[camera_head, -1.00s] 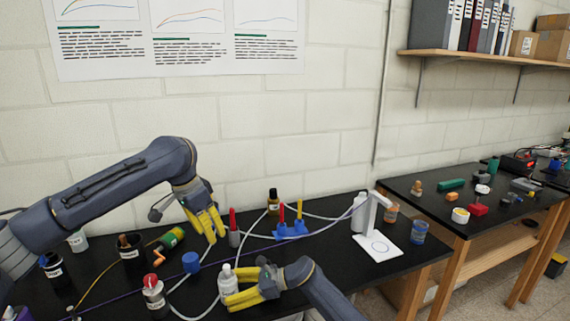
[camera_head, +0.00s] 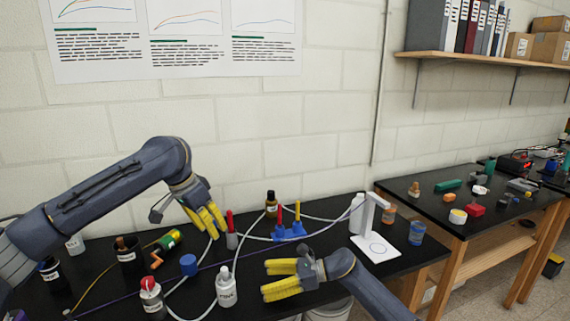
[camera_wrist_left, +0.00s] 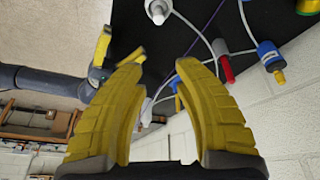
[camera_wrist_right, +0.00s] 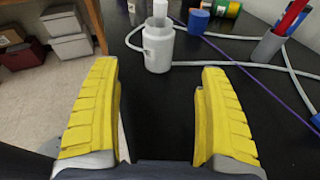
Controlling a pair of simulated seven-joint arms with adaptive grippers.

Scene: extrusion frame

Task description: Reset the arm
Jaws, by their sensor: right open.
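My left gripper (camera_head: 208,220) is over the back left of the black table in the head view, fingers pointing down and to the right. In the left wrist view its yellow fingers (camera_wrist_left: 160,85) are spread with nothing between them. My right gripper (camera_head: 266,279) is over the front of the table in the head view, pointing left. In the right wrist view its fingers (camera_wrist_right: 160,90) are wide apart and empty. A white bottle (camera_head: 226,288) stands upright to the left of my right gripper, apart from it; it also shows beyond the fingers in the right wrist view (camera_wrist_right: 158,48).
A red-capped bottle (camera_head: 151,298), a blue cap-like object (camera_head: 188,265), a blue rack (camera_head: 289,232) and a white stand (camera_head: 378,246) are on the table. Cables (camera_head: 203,270) cross the tabletop. A second black table (camera_head: 470,190) with several small items stands at the right.

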